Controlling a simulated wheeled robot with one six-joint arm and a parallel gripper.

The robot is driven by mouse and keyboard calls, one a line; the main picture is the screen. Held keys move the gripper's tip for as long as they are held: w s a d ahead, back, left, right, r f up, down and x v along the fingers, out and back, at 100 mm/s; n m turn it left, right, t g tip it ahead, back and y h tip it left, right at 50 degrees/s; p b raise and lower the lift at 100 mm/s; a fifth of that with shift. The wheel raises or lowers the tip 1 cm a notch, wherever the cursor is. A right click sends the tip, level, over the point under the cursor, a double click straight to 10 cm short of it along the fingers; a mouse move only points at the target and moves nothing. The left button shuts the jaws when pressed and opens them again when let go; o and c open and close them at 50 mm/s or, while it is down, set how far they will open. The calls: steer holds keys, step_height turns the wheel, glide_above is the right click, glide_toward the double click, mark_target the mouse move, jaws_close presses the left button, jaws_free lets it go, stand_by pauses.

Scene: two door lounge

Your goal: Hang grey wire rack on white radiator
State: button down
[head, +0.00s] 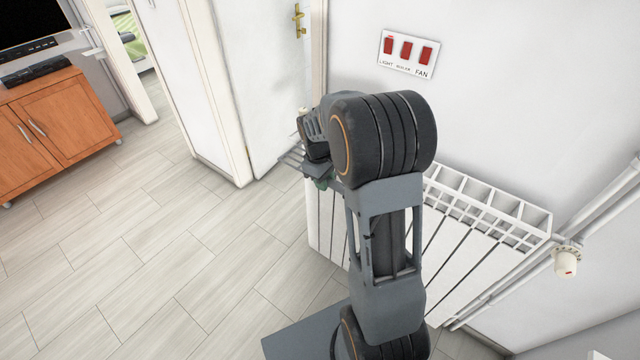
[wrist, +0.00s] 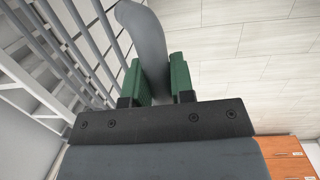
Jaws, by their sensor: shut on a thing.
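The white radiator (head: 465,255) stands along the wall in the head view, partly hidden behind my arm. My gripper (head: 322,182) is at its left end, mostly hidden by my wrist. The grey wire rack (head: 291,158) shows only as a few thin bars beside the gripper, near the radiator's top left corner. In the wrist view, my gripper's green pads (wrist: 163,80) are shut on a thick grey curved piece of the rack (wrist: 146,35). Pale bars run along the left of that view; I cannot tell whether they are rack or radiator. Contact between rack and radiator is hidden.
A radiator valve (head: 566,262) and pipes are at the right. A red switch panel (head: 407,53) is on the wall above. A white door (head: 270,90) is left of the radiator. A wooden cabinet (head: 60,125) stands far left. The floor (head: 150,250) between is clear.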

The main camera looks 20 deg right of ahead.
steer(key=shift+f+b, duration=1.15)
steer(key=shift+f, duration=0.55)
steer(key=c, duration=0.9)
jaws_free()
steer(key=r, duration=0.4)
steer(key=a+r, duration=0.1)
steer(key=r, duration=0.4)
steer(key=w+r, duration=0.1)
steer(key=r, duration=0.3)
steer(key=shift+a+r+b, duration=0.25)
steer(key=shift+a+b, duration=0.05)
steer(key=shift+b, duration=0.05)
steer(key=shift+w+r, duration=0.1)
steer(key=shift+w, duration=0.05)
steer(key=s+a+m+t, duration=0.2)
steer(key=s+a, duration=0.2)
steer(key=s, duration=0.4)
steer(key=s+a+f+m+t+y, duration=0.1)
steer(key=s+a+m+t, duration=0.2)
steer(key=s, duration=0.6)
steer(key=shift+s+a+f+m, duration=0.15)
steer(key=shift+a+f+m, duration=0.15)
steer(key=shift+a, duration=0.1)
